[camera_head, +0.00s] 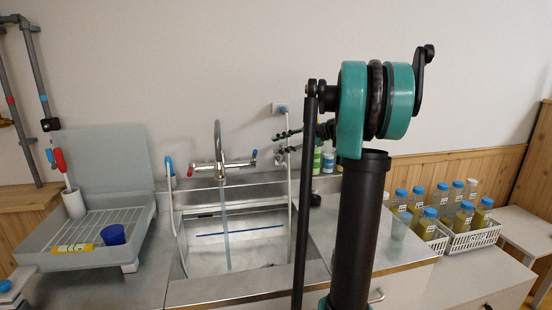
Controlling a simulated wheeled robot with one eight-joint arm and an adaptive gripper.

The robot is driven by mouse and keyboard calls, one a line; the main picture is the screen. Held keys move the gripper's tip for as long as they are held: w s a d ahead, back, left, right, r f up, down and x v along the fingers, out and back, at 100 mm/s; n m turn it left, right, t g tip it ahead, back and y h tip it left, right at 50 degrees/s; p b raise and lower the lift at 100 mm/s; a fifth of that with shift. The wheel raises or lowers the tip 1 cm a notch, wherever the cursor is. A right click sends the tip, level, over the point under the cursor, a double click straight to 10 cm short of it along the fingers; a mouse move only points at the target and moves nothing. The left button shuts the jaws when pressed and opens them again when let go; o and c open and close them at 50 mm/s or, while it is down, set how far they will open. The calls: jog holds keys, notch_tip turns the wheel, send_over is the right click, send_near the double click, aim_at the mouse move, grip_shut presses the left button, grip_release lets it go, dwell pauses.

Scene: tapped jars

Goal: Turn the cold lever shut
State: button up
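The chrome tap (219,160) stands at the back of the sink, with a tall spout and a side lever at each end. The cold lever (254,155), with a blue tip, points out to the right. The other lever (190,171) has a red tip on the left. A stream of water (227,235) runs from the spout into the sink (255,255). My gripper (276,145) is just right of the blue tip, its two dark fingers apart and pointing left. Nothing shows between them. My arm hides part of the gripper's rear.
A grey drying tray (45,258) with a blue cup (113,234) stands left of the sink. White baskets (470,238) of blue-capped jars stand at right. Bottles (328,162) stand behind my gripper. Pale hoses (171,200) hang beside the sink.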

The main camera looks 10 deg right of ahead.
jog(key=x, duration=0.8)
dwell(0.4)
jog(key=shift+w+a+f, duration=0.1)
jog(key=shift+a, duration=0.2)
grip_shut()
notch_tip(320, 180, down, 7)
jog(key=s+n+t+y, duration=0.2)
jog(key=n+t, duration=0.1)
jog(key=n, duration=0.2)
jog(key=shift+s+t+y, duration=0.3)
jog(key=shift+c, duration=0.2)
grip_release()
